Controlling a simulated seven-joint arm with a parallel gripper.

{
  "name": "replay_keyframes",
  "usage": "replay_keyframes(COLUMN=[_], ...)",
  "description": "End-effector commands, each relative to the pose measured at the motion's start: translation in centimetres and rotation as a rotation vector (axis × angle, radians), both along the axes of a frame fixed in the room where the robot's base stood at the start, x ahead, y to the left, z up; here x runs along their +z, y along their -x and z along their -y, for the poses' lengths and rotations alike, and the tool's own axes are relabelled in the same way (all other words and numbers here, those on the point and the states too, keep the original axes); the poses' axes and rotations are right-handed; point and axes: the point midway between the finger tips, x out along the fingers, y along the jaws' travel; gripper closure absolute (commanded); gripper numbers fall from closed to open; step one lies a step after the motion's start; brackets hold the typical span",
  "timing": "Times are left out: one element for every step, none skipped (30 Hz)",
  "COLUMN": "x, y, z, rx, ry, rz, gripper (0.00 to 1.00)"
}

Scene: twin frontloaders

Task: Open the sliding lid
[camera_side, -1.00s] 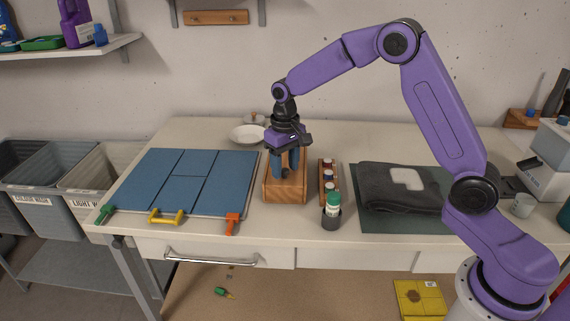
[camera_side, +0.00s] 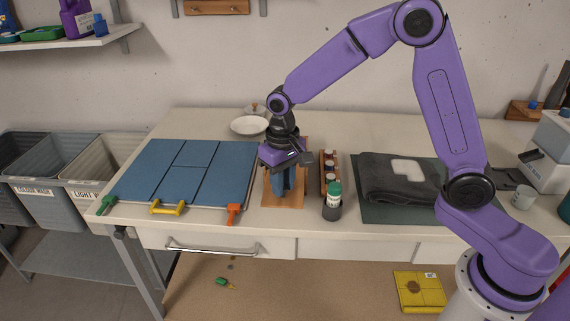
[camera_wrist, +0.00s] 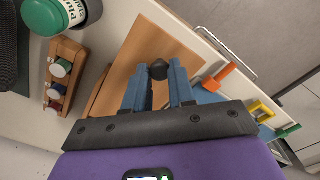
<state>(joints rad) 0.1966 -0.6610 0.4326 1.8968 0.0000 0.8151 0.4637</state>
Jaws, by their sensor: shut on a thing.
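A wooden box with a flat wooden sliding lid (camera_side: 283,201) stands on the bench between the blue panel and the bottle rack. My gripper (camera_side: 283,191) is over the lid, pointing down. In the wrist view its blue fingertips (camera_wrist: 159,72) are shut on a round dark knob (camera_wrist: 158,66) on the lid (camera_wrist: 146,48). The lid lies flat and reaches towards the bench's front edge. A side wall of the box shows beside it (camera_wrist: 97,92). My gripper hides the back part of the box, so its inside cannot be seen.
Left is a blue panel (camera_side: 180,172) with coloured handles. A white plate (camera_side: 249,125) lies behind. A dark folded cloth (camera_side: 390,185) lies further right.

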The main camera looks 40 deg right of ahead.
Motion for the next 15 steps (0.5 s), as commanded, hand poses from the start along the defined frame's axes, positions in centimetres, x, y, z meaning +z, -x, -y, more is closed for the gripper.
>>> replay_keyframes(x=[0.1, 0.1, 0.1, 0.1, 0.1, 0.1, 0.1, 0.1, 0.1, 0.1, 0.1, 0.1, 0.1, 0.1, 0.1], y=[0.8, 1.2, 1.7, 1.9, 2.2, 2.4, 2.4, 2.5, 2.5, 2.5, 2.5, 2.5, 2.5, 2.5, 2.5], z=[-1.1, -1.5, -1.9, -2.1, -2.3, -2.5, -2.6, -2.6, -2.7, -2.6, -2.6, -2.6, -2.6, -2.6, -2.6], rx=[0.006, 0.006, 0.004, 0.004, 0.004, 0.002, 0.001, 0.000, -0.001, -0.001, -0.001, -0.001, -0.001, -0.001, -0.001], ry=[-0.003, -0.003, -0.003, -0.003, -0.003, -0.004, -0.004, -0.004, -0.004, -0.004, -0.004, -0.004, -0.004, -0.004, -0.004], rz=[0.005, 0.005, 0.004, 0.005, 0.005, 0.005, 0.006, 0.006, 0.006, 0.006, 0.007, 0.007, 0.007, 0.007, 0.007], gripper=[1.00, 1.00, 1.00, 1.00, 1.00, 1.00, 1.00, 1.00, 1.00, 1.00, 1.00, 1.00, 1.00, 1.00, 1.00])
